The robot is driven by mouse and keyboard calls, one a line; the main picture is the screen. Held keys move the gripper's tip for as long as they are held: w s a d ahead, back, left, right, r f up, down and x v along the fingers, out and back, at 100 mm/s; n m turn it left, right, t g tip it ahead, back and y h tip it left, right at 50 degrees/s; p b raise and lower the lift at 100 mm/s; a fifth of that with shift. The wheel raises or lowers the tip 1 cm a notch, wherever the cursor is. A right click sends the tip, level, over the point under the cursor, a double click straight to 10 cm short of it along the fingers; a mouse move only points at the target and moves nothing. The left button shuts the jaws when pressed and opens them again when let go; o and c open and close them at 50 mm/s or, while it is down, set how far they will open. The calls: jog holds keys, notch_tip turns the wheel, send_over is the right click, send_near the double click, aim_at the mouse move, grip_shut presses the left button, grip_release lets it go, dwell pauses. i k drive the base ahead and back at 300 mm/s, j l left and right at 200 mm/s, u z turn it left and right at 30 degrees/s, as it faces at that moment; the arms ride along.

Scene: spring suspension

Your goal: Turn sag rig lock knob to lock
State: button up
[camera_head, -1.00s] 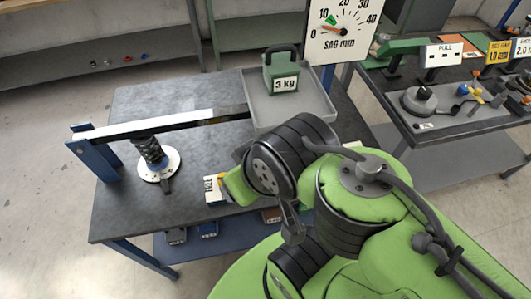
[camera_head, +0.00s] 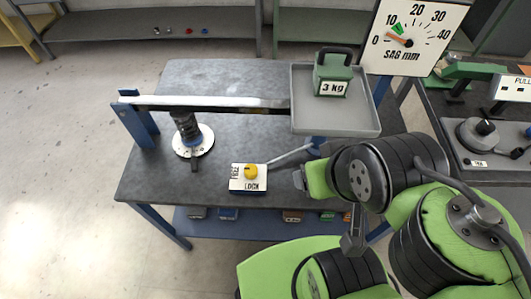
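The lock knob (camera_head: 250,171) is a small yellow knob on top of a white-faced block (camera_head: 240,184) at the front of the table. The block reads LOCK along its front edge and has a sideways label, seemingly FREE, at its left. Which way the knob points is too small to tell. A thin metal rod (camera_head: 290,155) runs from the block up and right toward the tray. My green and black arm stands to the right of the block, apart from the knob. My gripper's fingers cannot be made out; the arm links seem to hide them.
A long beam (camera_head: 210,102) spans from a blue post to the grey tray (camera_head: 345,127), which bears a green 3 kg weight (camera_head: 333,75). A black spring (camera_head: 185,125) stands under the beam. The sag dial (camera_head: 412,35) is behind. The table front left of the block is clear.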

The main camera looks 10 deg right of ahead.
aim_at(251, 170)
jog(key=i+j, duration=0.1)
jog(key=j, duration=0.25)
jog(key=i+j, duration=0.1)
jog(key=j, duration=0.2)
jog(key=i+j, duration=0.1)
jog(key=j, duration=0.25)
jog(key=i+j, duration=0.1)
jog(key=j, duration=0.2)
